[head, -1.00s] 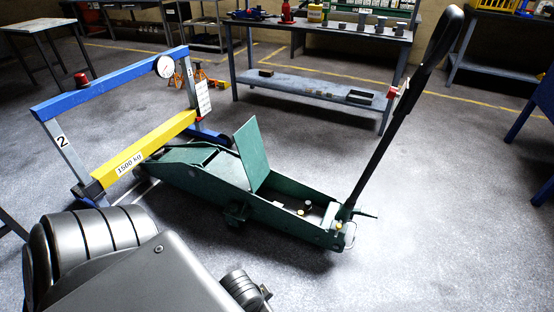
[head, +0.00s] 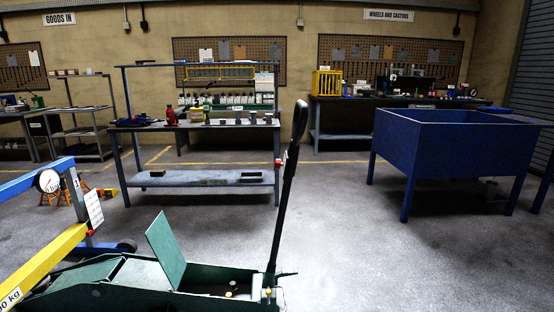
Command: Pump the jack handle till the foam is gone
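The green trolley jack (head: 130,287) stands on the floor at the lower left, cut off by the bottom edge. Its cover plate (head: 166,250) is tilted up. The black jack handle (head: 283,210) rises from the jack's right end, nearly upright and leaning slightly right, with a thick grip (head: 299,122) on top. Part of the test frame shows at the left, with a yellow beam (head: 40,262) over the jack and a round gauge (head: 47,181). I see no foam. Neither of my grippers is in view.
A workbench (head: 195,180) with bottles and parts stands behind the handle. A large blue bin on legs (head: 440,150) stands at the right. A dark bench (head: 340,105) lines the back wall. The floor right of the jack is clear.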

